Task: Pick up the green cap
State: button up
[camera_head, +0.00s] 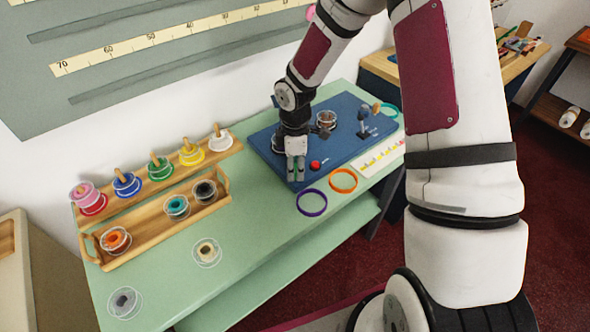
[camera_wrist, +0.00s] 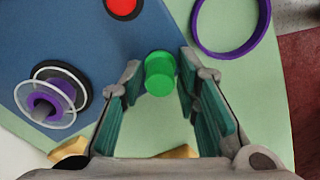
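The green cap (camera_wrist: 160,74) is a small bright green cylinder in the wrist view, by the edge of the blue mat. My gripper (camera_head: 296,178) points down over the front left edge of the mat in the head view. In the wrist view its two fingers stand open on either side of the cap, with a gap showing on each side. In the head view the cap cannot be made out clearly between the fingers.
A red cap (camera_head: 315,165) lies on the blue mat (camera_head: 345,143) close to my gripper. A purple ring (camera_head: 311,202) and an orange ring (camera_head: 343,180) lie on the green counter.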

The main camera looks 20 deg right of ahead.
jog(key=shift+c, duration=1.1)
jog(key=shift+r, duration=0.15)
